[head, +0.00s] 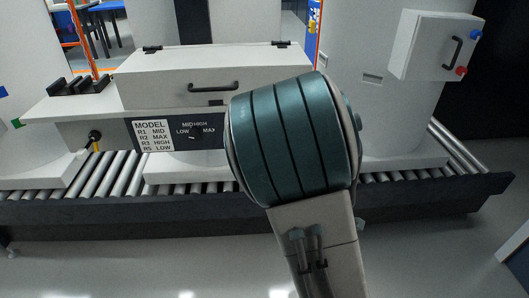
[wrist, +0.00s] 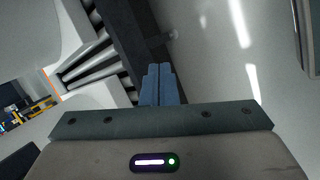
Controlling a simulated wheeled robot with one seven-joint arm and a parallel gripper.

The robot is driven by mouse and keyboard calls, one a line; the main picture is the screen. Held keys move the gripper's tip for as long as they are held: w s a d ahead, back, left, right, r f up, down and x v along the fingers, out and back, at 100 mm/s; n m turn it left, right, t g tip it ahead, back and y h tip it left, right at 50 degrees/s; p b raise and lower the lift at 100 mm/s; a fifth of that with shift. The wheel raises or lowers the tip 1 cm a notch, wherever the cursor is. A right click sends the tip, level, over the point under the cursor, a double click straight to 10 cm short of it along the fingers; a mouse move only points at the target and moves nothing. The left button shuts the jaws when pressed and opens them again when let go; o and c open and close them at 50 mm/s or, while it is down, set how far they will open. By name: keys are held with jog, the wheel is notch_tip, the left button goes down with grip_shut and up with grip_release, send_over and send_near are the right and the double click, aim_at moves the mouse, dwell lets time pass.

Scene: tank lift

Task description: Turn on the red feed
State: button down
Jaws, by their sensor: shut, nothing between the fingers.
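A red knob (head: 461,71) sticks out of the lower right side of a white wall box (head: 418,45) at the upper right of the head view. A blue knob (head: 476,34) sits above it on the same side. Which way the red knob is turned is too small to tell. My gripper (wrist: 160,84) shows in the wrist view with its blue-grey fingers shut together and nothing between them. It is apart from the box and points toward the floor and the conveyor's edge. In the head view my arm hides the gripper.
A roller conveyor (head: 415,168) with a dark front rail runs across the head view. A lidded grey machine (head: 160,75) with a handle, a dial panel (head: 178,132) and a model label stands over it at left. The floor (head: 130,265) in front is clear.

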jog(key=w+a+r+n+t+h+b, duration=0.25)
jog(key=w+n+t+b, duration=0.35)
jog(key=n, duration=0.5)
jog(key=w+a+r+n+t+y+b, duration=0.1)
jog(key=a+r+n+t+y+b, duration=0.1)
jog(key=a+r+n+t+y, duration=0.4)
jog(key=a+r+n, duration=0.5)
jog(key=a, duration=0.1)
jog(key=shift+w+a+r+n+t, duration=0.15)
jog(key=shift+a+r+n+t, duration=0.15)
jog(key=shift+n+t, duration=0.1)
jog(key=w+p, duration=0.2)
jog(key=w, duration=0.8)
jog(key=shift+p, duration=0.3)
